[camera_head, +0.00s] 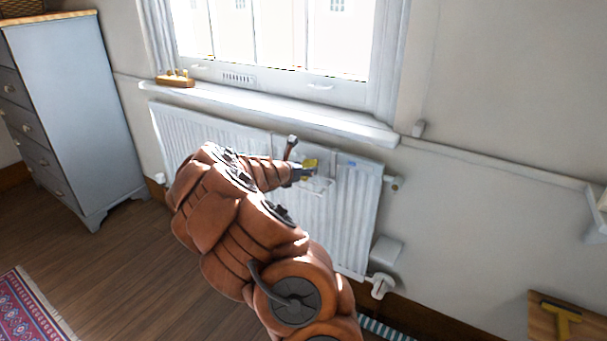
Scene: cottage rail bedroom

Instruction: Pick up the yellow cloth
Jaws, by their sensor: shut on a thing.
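My gripper (303,170) is shut on the cloth.
A window sill (270,108) juts out above the radiator, with a small wooden rack (175,80) on it. A grey chest of drawers (85,110) stands at left. A wooden table (545,318) with a yellow-handled tool (562,318) is at lower right.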

